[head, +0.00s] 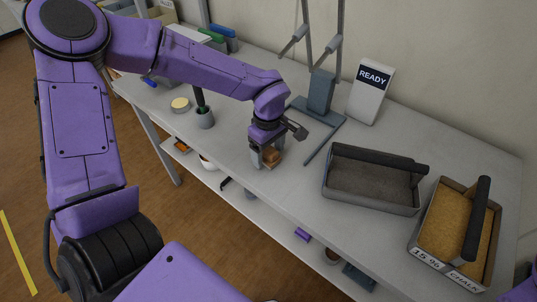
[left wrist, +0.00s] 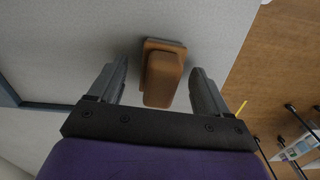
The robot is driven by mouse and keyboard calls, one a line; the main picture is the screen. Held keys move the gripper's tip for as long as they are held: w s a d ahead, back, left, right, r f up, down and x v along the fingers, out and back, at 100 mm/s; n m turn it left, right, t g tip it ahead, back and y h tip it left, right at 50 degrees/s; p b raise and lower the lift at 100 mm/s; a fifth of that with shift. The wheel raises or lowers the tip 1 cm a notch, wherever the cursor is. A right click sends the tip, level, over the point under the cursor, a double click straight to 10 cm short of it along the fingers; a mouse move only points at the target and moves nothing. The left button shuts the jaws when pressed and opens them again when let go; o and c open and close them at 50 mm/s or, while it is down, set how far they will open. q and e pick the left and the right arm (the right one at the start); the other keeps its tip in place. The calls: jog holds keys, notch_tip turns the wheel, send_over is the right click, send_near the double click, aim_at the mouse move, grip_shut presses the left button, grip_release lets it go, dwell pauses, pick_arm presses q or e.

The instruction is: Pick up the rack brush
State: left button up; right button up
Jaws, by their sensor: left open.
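The rack brush (head: 271,155), a small orange-brown block with a raised grip, sits on the grey table near its front edge. In the left wrist view the brush (left wrist: 161,78) shows its narrower grip over a wider base. My left gripper (head: 267,161) is above the table at the brush and points down. In the left wrist view its open fingers (left wrist: 157,82) stand one on each side of the brush, with a visible gap on both sides. The fingers partly hide the brush in the head view. My right gripper is out of view.
A dark stand (head: 321,92) and a white READY sign (head: 371,92) are behind the gripper. A handled grey tray (head: 372,208) and a chalk tray (head: 423,258) stand to the right.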

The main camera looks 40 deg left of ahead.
pick_arm(q)
jog(key=shift+f, duration=0.2)
grip_shut()
jog(key=shift+r, duration=0.15)
jog(key=shift+r, duration=0.25)
notch_tip(320, 180, up, 3)
jog(key=shift+f, duration=0.1)
jog(key=s+r+p, duration=0.3)
jog(key=s+r, duration=0.1)
jog(key=s, duration=0.3)
jog(key=s+a+r+p, duration=0.1)
jog(key=s+r+p, duration=0.3)
jog(key=s, duration=0.3)
jog(key=shift+r, duration=0.75)
